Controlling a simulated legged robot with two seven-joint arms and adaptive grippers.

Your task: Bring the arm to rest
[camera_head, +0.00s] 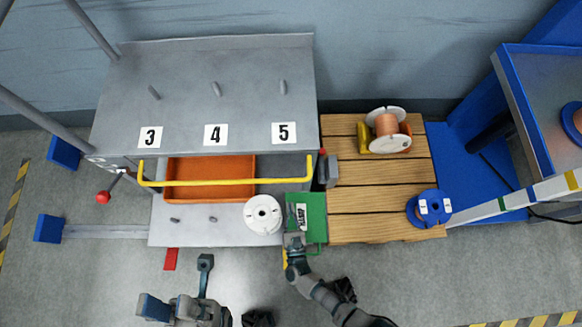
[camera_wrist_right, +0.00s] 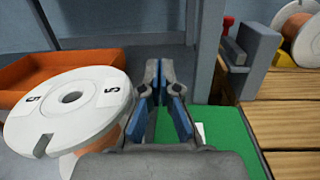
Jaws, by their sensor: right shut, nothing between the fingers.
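My right gripper (camera_head: 295,240) is over the front part of the green plate (camera_head: 316,207), right of the white spool (camera_head: 263,226). In the right wrist view my right gripper (camera_wrist_right: 160,70) has its fingertips together with nothing between them. The white spool (camera_wrist_right: 75,85), marked 5, lies close on its left, and the green plate (camera_wrist_right: 222,135) is beneath and to its right. My left gripper (camera_head: 180,310) is at the bottom left of the head view, in front of the bench and apart from everything on it. Its finger opening is unclear.
A yellow bar (camera_head: 225,182) spans the grey bench in front of an orange tray (camera_head: 240,166). A wooden table (camera_head: 375,222) on the right carries a copper-wound spool (camera_head: 390,143) and a blue spool (camera_head: 430,207). Floor in front of the table is free.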

